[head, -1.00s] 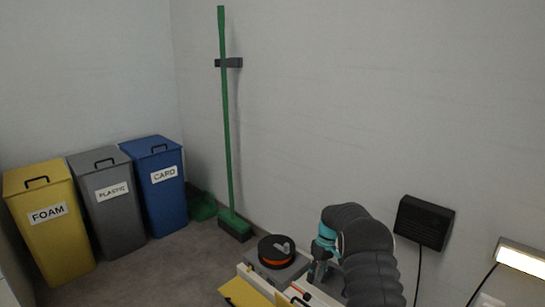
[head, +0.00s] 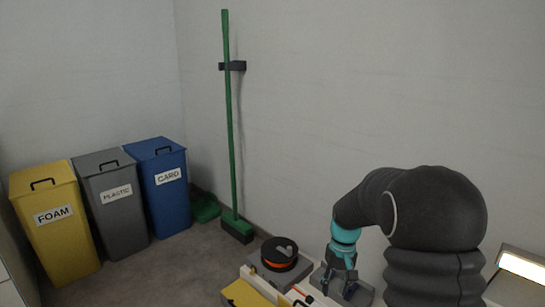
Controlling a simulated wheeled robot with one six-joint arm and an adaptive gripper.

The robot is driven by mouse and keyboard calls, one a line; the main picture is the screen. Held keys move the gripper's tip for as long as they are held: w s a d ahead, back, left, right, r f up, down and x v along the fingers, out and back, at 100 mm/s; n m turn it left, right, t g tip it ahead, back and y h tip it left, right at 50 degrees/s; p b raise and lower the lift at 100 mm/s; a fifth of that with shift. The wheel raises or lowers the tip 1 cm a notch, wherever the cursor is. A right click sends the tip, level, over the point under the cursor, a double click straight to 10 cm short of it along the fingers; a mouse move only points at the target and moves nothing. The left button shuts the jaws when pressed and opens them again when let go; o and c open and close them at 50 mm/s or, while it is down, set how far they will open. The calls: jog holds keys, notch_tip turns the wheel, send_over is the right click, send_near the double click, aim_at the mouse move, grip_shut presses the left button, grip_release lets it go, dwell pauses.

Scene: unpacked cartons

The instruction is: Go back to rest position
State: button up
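My gripper (head: 347,283) hangs at the lower right of the head view, below a teal wrist section and my dark, ribbed arm. It points down over the right end of the white-edged work surface, above a grey area there. Its dark fingers are small and partly lost against the grey, so I cannot tell how far apart they are or whether anything is between them.
A black and orange round object (head: 279,253) sits on a grey block left of my gripper. A yellow panel (head: 247,294) lies nearer. Yellow FOAM (head: 57,225), grey PLASTIC (head: 115,210) and blue CARD (head: 166,195) bins stand left. A green broom (head: 230,130) leans at the wall.

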jog(key=s+r+t+p, duration=0.2)
jog(key=s+r+t, duration=0.1)
jog(key=s+r, duration=0.8)
jog(key=s+a+r+t+h+p, duration=0.1)
jog(key=s+r+t, duration=0.3)
jog(key=s+r, duration=0.7)
jog(key=shift+s+m+p, duration=0.4)
jog(key=shift+s+p, duration=0.3)
jog(key=shift+s, duration=1.45)
